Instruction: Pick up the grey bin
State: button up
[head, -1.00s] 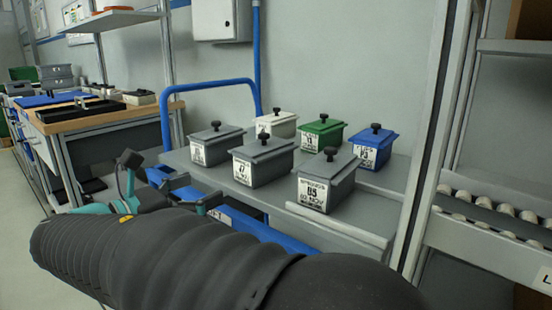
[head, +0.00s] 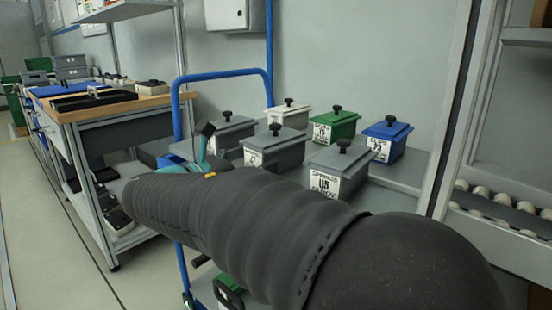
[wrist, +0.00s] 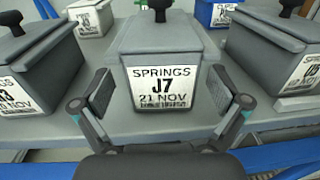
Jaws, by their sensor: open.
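Three grey lidded bins with black knobs stand on a grey trolley top. The middle one, labelled SPRINGS J7 (wrist: 160,40), is straight ahead in the wrist view; it also shows in the head view (head: 285,154). A grey bin marked U5 (head: 340,165) is to its right, and another grey bin (wrist: 30,65) is to its left. My gripper (wrist: 160,92) is open and empty, its two fingers apart on either side of the J7 bin's label face. I cannot tell whether they touch it. In the head view my arm hides most of the gripper.
Behind stand a white bin (head: 288,113), a green bin (head: 333,124) and a blue bin (head: 386,138). The trolley has a blue handle (head: 176,115). A metal post and roller rack (head: 500,215) are at the right. A workbench (head: 100,105) stands left.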

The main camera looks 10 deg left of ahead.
aim_at(270, 138)
jog(key=x, duration=0.4)
jog(key=shift+r, duration=0.25)
jog(key=c, duration=1.8)
jog(key=shift+r, duration=0.15)
notch_tip(270, 138, up, 4)
jog(key=shift+d+r+p, duration=0.1)
jog(key=shift+r+p, duration=0.1)
jog(key=shift+p, duration=0.15)
jog(key=d+r, duration=0.2)
jog(key=d, duration=0.2)
jog(key=d+r, duration=0.2)
jog(key=d, duration=0.1)
jog(key=d+r, duration=0.2)
jog(key=d, duration=0.2)
jog(key=shift+w+d+r, duration=0.2)
jog(key=shift+w+d, duration=0.1)
jog(key=shift+w, duration=0.05)
jog(key=shift+c, duration=0.2)
